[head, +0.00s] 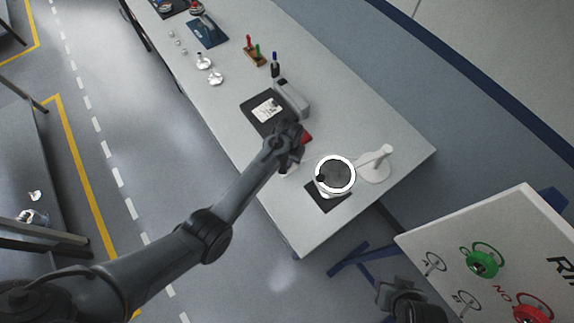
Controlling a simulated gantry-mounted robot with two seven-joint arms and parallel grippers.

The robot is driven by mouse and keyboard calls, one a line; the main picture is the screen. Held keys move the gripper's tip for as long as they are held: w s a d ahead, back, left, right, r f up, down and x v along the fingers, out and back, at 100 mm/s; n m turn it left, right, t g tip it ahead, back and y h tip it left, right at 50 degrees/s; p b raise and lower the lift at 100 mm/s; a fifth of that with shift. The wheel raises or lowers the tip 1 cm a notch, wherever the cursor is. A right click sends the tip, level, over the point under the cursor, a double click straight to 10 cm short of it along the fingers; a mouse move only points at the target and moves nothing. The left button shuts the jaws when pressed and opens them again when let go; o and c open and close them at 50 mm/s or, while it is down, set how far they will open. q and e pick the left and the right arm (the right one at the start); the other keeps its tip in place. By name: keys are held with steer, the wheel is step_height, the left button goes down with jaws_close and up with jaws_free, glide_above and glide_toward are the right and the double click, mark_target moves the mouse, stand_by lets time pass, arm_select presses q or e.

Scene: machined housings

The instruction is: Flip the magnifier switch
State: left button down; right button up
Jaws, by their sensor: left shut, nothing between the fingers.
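The magnifier is a white ring lamp (349,160) on a short arm that joins a white stand (375,172) near the right end of the long table. Its lens looks dark, and something pale sits under it on a black mat (321,198). I cannot make out a switch for certain; a small dark spot shows at the ring's left side. My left gripper (292,150) is shut and empty, over the table just left of the ring and apart from it. My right gripper (392,292) is low at the bottom right, away from the table; its jaws are unclear.
Left of the magnifier are a red object (306,138), partly hidden by my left gripper, a dark mat (253,110) with a white card, and a grey box device (292,98). A white panel (440,240) with green and red valve wheels stands at the lower right.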

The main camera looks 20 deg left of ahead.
arm_select(q)
steer(key=shift+f, duration=0.4)
step_height(320, 180, up, 2)
steer(key=shift+r+p, duration=0.25)
steer(key=shift+p, duration=0.95)
step_height(320, 180, up, 5)
steer(key=p, duration=0.5)
steer(key=shift+f, duration=0.2)
steer(key=shift+s, duration=0.1)
